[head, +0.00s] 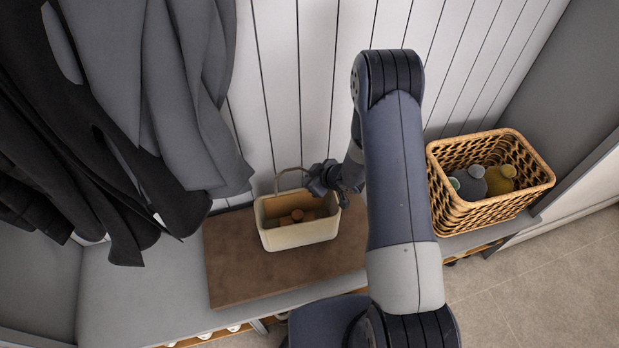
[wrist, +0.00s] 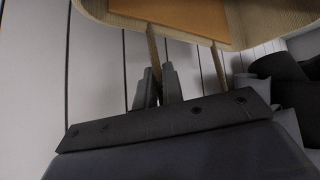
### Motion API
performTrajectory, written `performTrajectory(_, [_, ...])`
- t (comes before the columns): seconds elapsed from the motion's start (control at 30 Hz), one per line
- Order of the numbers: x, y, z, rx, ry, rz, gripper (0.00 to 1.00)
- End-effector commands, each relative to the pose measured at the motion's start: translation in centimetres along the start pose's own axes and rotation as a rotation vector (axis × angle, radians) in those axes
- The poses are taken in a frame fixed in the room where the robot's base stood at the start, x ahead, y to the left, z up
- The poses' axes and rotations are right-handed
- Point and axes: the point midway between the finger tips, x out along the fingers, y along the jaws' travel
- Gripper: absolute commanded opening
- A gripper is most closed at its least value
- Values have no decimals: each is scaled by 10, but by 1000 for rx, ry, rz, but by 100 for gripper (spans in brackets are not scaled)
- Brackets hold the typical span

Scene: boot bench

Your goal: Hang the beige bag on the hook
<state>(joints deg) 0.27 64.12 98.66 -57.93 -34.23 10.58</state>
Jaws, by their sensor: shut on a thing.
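The beige bag (head: 298,236), open at the top with orange-brown things inside, is at or just above a brown mat (head: 235,275) on the bench. I cannot tell whether its base touches the mat. Its thin loop handle (head: 290,171) stands up at the back. My gripper (head: 335,182) is at the right part of the handle, above the bag's rim. In the wrist view my gripper (wrist: 158,88) is shut on one side of the handle, and the bag's rim (wrist: 240,25) shows at the top edge. No hook can be made out.
Dark and grey coats (head: 150,110) hang at the left, over the bench end. White panelling (head: 300,80) is behind.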

Motion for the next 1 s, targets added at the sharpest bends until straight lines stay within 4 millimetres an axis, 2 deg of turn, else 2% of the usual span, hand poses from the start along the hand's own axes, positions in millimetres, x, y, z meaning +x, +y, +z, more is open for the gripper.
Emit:
performTrajectory(0.2, [3,0,3,0,1,1,0])
performTrajectory(0.23, [3,0,3,0,0,0,10])
performTrajectory(0.5, [2,0,2,0,0,0,30])
performTrajectory(0.87, [2,-1,3,0,-1,-1,30])
performTrajectory(1.0, [-19,1,2,1,1,3,30])
